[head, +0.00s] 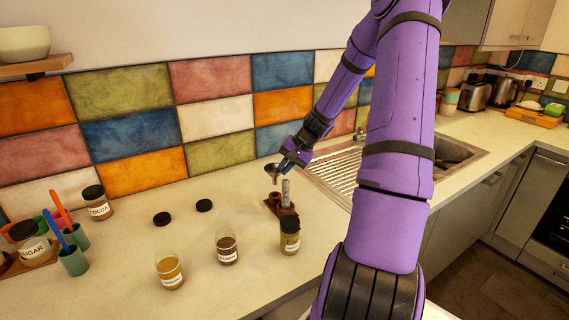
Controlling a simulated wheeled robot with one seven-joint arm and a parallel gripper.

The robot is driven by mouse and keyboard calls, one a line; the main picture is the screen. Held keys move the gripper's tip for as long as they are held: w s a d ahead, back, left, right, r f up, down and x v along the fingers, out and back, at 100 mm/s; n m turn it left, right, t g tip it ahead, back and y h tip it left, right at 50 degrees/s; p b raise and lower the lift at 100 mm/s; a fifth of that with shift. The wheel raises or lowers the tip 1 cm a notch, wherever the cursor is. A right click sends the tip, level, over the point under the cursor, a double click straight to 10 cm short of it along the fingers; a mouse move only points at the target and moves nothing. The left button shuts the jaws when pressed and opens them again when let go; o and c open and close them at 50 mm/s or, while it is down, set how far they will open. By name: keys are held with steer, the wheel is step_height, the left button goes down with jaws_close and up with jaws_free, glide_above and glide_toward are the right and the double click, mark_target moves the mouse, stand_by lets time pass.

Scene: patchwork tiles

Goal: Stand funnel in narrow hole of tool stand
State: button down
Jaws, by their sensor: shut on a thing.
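My gripper (286,162) is shut on the rim side of a small metallic funnel (272,169). The funnel looks upright, mouth up and spout down, over the back left part of the brown tool stand (279,209). The spout's lower end is small in the picture, and I cannot tell whether it touches the stand or enters a hole. A grey-handled tool (285,192) stands upright in the stand, just right of the funnel. The stand's narrow hole cannot be made out clearly.
A black-lidded jar (290,236) stands close in front of the stand. Two open jars, brown (227,249) and tan (171,271), stand to the left. Two black lids (204,206) lie behind them. The sink drainer (335,178) is to the right.

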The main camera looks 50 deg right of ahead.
steer(key=shift+f, duration=3.2)
steer(key=c, duration=1.2)
jaws_free()
steer(key=shift+o, duration=0.2)
steer(key=v, duration=1)
steer(key=shift+r, duration=0.35)
steer(key=shift+s+d, duration=0.1)
steer(key=shift+s, duration=0.05)
